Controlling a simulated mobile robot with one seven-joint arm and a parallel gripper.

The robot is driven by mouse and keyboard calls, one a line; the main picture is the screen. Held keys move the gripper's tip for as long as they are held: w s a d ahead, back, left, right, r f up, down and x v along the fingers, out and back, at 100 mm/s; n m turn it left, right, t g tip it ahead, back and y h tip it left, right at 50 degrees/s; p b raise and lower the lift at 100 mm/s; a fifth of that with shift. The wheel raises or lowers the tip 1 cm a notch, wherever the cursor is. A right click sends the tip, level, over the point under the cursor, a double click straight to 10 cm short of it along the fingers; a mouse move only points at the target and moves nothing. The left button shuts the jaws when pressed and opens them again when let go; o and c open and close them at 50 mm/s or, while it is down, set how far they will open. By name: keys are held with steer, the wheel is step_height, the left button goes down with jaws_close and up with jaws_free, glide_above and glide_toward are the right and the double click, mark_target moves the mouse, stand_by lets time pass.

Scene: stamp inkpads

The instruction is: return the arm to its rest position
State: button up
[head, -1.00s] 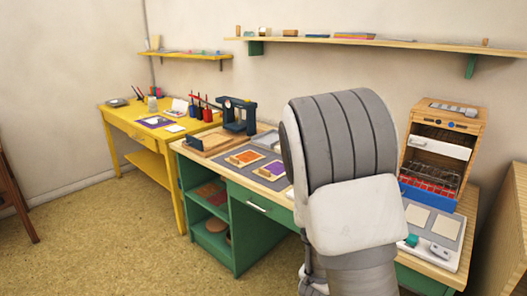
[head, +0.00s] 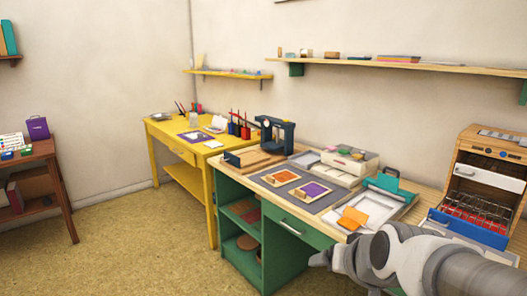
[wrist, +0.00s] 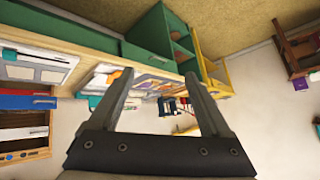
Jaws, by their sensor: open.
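My arm (head: 395,258) shows at the lower right of the head view, low in front of the green desk. The wrist picture is upside down, with the floor at the top and the green desk (wrist: 150,35) beyond the fingers. No object is held.
A yellow table (head: 174,147) stands at back left. A wooden rack (head: 490,170) stands right. Floor at lower left is clear.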

steer(key=s+r+n+g, duration=0.2)
steer(key=s+g, duration=0.1)
steer(key=s, duration=0.9)
step_height(320, 180, up, 18)
steer(key=h+p, duration=0.1)
steer(key=p, duration=1.8)
steer(key=shift+d+r, duration=0.2)
steer(key=shift+d, duration=0.25)
